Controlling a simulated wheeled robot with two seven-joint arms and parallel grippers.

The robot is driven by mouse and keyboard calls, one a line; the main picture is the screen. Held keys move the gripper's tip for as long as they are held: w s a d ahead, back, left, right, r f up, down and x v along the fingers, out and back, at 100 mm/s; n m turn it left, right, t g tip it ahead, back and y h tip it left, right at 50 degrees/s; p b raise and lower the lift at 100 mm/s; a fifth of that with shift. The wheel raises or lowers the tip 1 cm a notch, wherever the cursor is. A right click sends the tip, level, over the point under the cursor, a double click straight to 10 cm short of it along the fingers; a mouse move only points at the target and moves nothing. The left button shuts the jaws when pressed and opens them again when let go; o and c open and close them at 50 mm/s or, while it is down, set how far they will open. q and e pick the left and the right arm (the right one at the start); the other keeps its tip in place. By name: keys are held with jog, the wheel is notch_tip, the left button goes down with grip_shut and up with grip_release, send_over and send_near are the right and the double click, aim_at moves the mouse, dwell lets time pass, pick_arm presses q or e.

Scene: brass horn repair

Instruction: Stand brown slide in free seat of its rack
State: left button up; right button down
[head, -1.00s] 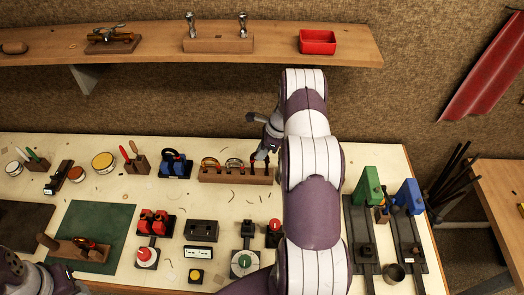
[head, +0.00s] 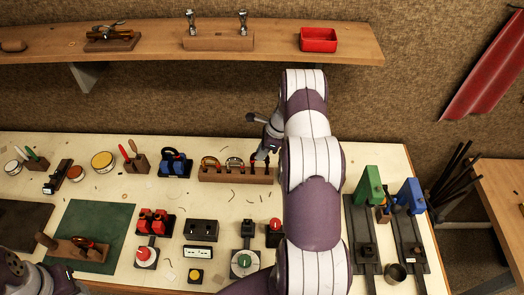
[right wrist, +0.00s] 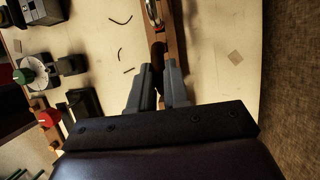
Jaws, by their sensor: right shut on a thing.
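The wooden rack (head: 222,174) stands at the back middle of the bench, with an orange-brass slide (head: 210,161) and a silver slide (head: 234,162) upright in it. My right gripper (head: 263,155) is at the rack's right end, pointing down. In the right wrist view my right gripper (right wrist: 157,66) is shut on the dark brown slide (right wrist: 158,49), at the rack (right wrist: 176,38). The fingers partly hide the slide, and I cannot tell whether it is fully seated. My left arm shows at the lower left; its finger state is unclear.
A blue-handled tool holder (head: 175,165) stands left of the rack. Black, red and green devices (head: 244,262) fill the bench front. Green and blue machines (head: 368,188) stand at the right. Thin dark scraps lie on the bare bench in front of the rack.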

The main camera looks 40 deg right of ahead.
jog(key=shift+f+b, duration=1.4)
jog(key=shift+f, duration=0.35)
jog(key=c, duration=1)
grip_release()
jog(key=shift+r, duration=0.1)
jog(key=shift+r, duration=0.1)
jog(key=shift+d+r, duration=0.2)
jog(key=shift+r, duration=0.1)
jog(key=b+v, duration=0.3)
jog(key=v, duration=0.8)
jog(key=shift+s+d+r, duration=0.1)
jog(key=shift+s+r, duration=0.1)
jog(key=shift+r, duration=0.15)
